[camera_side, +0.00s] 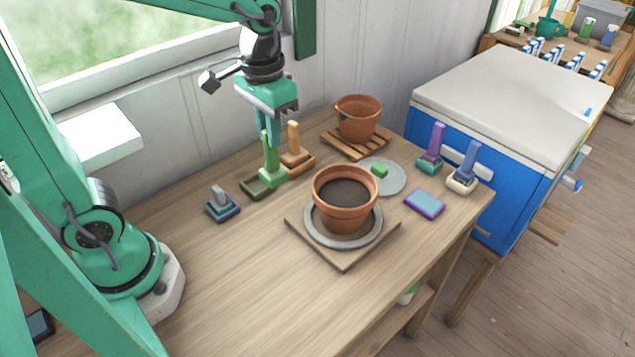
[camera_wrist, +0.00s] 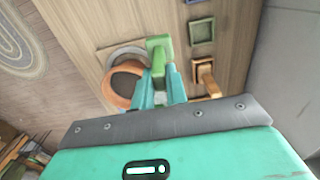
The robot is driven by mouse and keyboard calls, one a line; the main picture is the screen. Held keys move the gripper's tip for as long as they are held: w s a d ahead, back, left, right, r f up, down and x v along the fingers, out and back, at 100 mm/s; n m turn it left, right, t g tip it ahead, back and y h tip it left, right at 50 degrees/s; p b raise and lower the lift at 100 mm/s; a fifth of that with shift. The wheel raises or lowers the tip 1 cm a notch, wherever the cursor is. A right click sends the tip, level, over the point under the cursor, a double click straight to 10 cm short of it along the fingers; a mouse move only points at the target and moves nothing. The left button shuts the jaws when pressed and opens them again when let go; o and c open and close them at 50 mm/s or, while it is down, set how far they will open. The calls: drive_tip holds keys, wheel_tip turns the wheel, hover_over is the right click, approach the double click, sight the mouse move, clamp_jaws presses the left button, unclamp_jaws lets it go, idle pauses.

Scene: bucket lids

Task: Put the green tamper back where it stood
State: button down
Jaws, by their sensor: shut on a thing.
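My gripper (camera_side: 269,141) is shut on the handle of the green tamper (camera_side: 272,178), which hangs upright with its block down. The wrist view shows the green tamper (camera_wrist: 159,44) between my fingertips (camera_wrist: 160,86). An empty olive-green square holder (camera_side: 257,187) lies on the bench, just left of the tamper's block in the side view. In the wrist view the holder (camera_wrist: 202,30) is to the right of the tamper and apart from it. The tamper's height above the bench is hard to tell.
An orange tamper (camera_side: 295,152) stands close behind, and a grey-blue one (camera_side: 222,203) to the left. A soil-filled pot (camera_side: 345,195) stands to the right on a board. An empty pot (camera_side: 358,118), purple and blue tampers, a grey disc and a purple sponge are farther right. The front left bench is clear.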

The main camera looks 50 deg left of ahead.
drive_tip(key=shift+s+d, duration=0.2)
drive_tip(key=shift+s, duration=0.65)
drive_tip(key=w+a+f, duration=0.4)
drive_tip(key=a+f, duration=0.7)
idle(0.4)
drive_tip(key=shift+f, duration=0.1)
drive_tip(key=c, duration=1.4)
unclamp_jaws()
wheel_tip(320, 180, up, 12)
